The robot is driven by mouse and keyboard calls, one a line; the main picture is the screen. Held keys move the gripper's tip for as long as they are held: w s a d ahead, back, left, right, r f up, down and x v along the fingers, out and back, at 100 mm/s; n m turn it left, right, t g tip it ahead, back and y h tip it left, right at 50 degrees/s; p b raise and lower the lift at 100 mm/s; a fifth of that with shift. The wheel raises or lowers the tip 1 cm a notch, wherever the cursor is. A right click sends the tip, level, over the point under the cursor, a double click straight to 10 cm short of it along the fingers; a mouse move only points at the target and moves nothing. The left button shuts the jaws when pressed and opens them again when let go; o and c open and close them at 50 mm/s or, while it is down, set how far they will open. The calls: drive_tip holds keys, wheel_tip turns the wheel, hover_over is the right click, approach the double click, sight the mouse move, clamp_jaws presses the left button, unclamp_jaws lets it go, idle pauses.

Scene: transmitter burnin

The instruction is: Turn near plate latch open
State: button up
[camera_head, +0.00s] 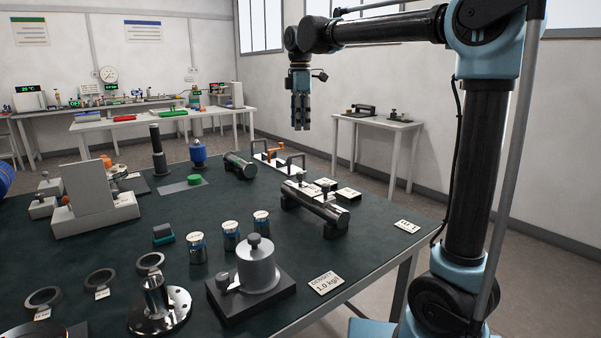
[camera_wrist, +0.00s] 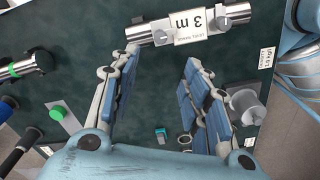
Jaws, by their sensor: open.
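A shiny horizontal cylinder (camera_head: 315,207) rests on dark supports on the dark table. In the wrist view it (camera_wrist: 255,13) carries a pale plate (camera_wrist: 195,24) marked "3 m". My gripper (camera_head: 301,126) points down, above and apart from the table. Its fingers (camera_wrist: 161,58) are spread, with nothing between them, and the cylinder lies beyond their tips.
A grey round weight (camera_head: 258,268) on a black base stands nearer on the table. Several small jars (camera_head: 230,236) stand beside it. A white rack with dark handles (camera_head: 277,158) and a blue-and-black post (camera_head: 198,153) stand farther back. A side table (camera_head: 375,122) is behind.

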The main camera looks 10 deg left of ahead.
wheel_tip(320, 180, down, 17)
drive_tip(key=shift+f, duration=0.2)
idle(0.5)
